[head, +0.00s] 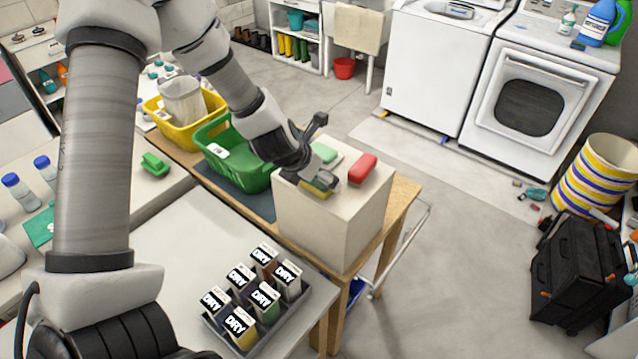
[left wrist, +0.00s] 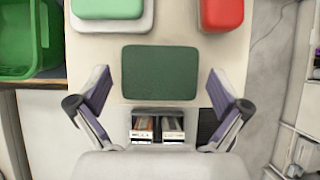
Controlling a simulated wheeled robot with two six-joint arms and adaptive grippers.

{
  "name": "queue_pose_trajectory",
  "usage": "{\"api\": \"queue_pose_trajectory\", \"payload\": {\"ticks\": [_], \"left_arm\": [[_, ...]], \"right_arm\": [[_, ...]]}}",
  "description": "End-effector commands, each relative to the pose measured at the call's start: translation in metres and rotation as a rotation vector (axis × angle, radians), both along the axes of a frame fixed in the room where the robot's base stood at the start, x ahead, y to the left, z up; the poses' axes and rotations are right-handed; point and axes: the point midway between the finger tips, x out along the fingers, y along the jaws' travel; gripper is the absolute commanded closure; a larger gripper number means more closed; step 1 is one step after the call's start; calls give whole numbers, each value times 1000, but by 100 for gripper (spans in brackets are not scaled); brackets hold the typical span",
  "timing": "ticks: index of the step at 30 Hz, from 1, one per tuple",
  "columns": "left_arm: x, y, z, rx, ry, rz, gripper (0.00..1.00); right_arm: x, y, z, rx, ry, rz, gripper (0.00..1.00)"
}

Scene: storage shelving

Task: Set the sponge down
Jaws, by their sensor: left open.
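A sponge with a dark green top (left wrist: 160,73) lies flat on the pale box (head: 335,225) in the left wrist view. In the head view its yellowish side (head: 317,191) shows partly beneath my left gripper (head: 322,181). The gripper is open above the box top, with one finger on each side of the sponge and gaps between. A light green and white block (head: 323,152) and a red block (head: 362,168) lie beside it on the same box; both are cut off at the top of the wrist view. My right gripper is not in view.
The box stands on a wooden table (head: 402,195) beside a green basket (head: 232,158) and a yellow basket (head: 165,120). A tray (head: 288,318) of cartons marked DRY sits in front.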

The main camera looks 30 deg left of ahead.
Motion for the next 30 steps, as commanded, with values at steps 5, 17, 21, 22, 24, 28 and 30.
{"api": "queue_pose_trajectory", "payload": {"ticks": [5, 17, 21, 22, 24, 28, 30], "left_arm": [[7, -1, -10, 0, -1, -1, 0], [6, -1, -10, 1, 0, -1, 30], [6, -1, -10, 1, 0, -1, 33], [6, -1, -10, 1, 0, -1, 33], [6, -1, -9, 0, -1, -1, 33], [7, 0, 5, 1, -4, 1, 33], [7, -1, 21, -2, -4, 0, 33]], "right_arm": [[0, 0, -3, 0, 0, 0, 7], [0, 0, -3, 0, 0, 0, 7], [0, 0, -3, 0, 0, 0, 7], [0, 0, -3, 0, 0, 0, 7], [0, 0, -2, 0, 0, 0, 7], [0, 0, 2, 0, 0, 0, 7], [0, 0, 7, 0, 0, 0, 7]]}}
